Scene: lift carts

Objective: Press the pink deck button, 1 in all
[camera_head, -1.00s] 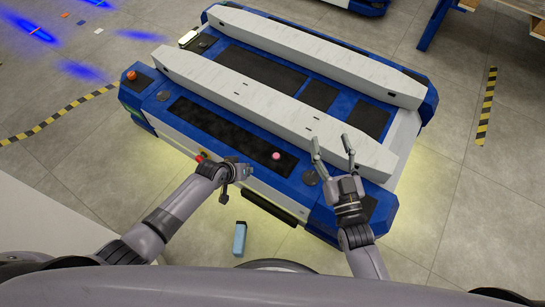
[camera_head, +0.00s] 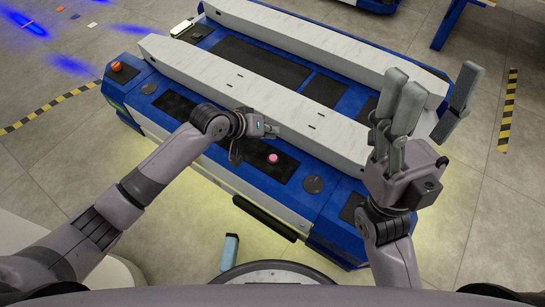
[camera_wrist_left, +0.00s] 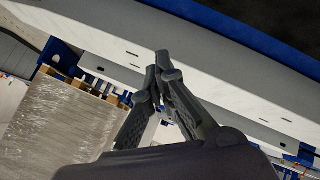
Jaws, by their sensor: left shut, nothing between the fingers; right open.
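The pink deck button (camera_head: 273,158) sits on a black strip of the blue lift cart's deck (camera_head: 325,207), near its front edge. It is uncovered. My left gripper (camera_head: 276,130) is shut and empty, above the deck just behind the button in the picture and apart from it. In the left wrist view the closed left fingers (camera_wrist_left: 160,62) point toward a pale beam, and the button is not seen there. My right gripper (camera_head: 428,95) is open and empty, raised over the cart's right end.
Two long pale beams (camera_head: 220,78) lie along the cart top. An orange knob (camera_head: 116,66) is at the cart's left corner. A light blue object (camera_head: 230,252) is near the cart's front. Yellow-black tape (camera_head: 508,110) marks the floor at right. A wrapped load (camera_wrist_left: 62,125) shows in the wrist view.

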